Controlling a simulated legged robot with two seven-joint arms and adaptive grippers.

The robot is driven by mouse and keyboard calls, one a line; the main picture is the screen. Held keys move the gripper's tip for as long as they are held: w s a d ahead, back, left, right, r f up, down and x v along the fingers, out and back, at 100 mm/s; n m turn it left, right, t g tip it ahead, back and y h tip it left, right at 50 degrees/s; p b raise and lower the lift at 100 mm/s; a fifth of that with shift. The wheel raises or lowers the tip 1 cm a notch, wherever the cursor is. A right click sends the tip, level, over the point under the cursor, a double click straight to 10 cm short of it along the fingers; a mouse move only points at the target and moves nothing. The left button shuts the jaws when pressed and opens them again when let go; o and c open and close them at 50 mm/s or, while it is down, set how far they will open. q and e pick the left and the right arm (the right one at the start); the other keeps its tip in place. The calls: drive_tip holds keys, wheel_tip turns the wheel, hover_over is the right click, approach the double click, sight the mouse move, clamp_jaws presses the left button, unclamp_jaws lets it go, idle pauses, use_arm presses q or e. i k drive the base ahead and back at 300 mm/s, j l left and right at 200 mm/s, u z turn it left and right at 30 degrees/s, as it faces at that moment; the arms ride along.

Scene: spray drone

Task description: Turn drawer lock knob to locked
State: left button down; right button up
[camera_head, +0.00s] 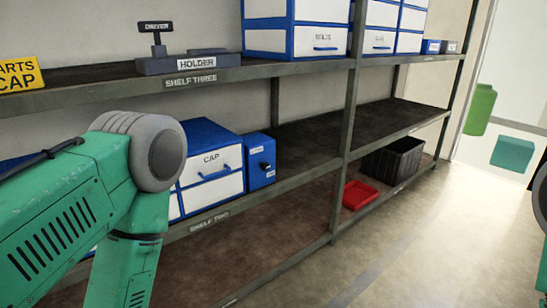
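A blue-and-white drawer unit labelled CAP (205,172) stands on shelf two, with a blue handle on its front. A small blue box (258,174) stands against its right side. A black knob (265,167) sticks out of that box's front, with small white labels above and below it. The labels are too small to read, so I cannot tell the knob's setting. My green left arm (62,225) comes in from the left and bends down at a grey joint, covering the drawer unit's left part. Neither gripper is in view.
A red tray (358,195) and a black crate (397,158) sit low at right. A shelf post (348,130) stands right of the knob box. The floor at right is clear.

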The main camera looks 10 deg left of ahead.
sight(265, 166)
drive_tip(key=u, duration=0.2)
drive_tip(key=i+l+u, duration=0.45)
drive_tip(key=l+u, duration=0.15)
drive_tip(key=i+l+u, duration=0.25)
drive_tip(key=k+l, duration=0.05)
drive_tip(key=k, duration=0.05)
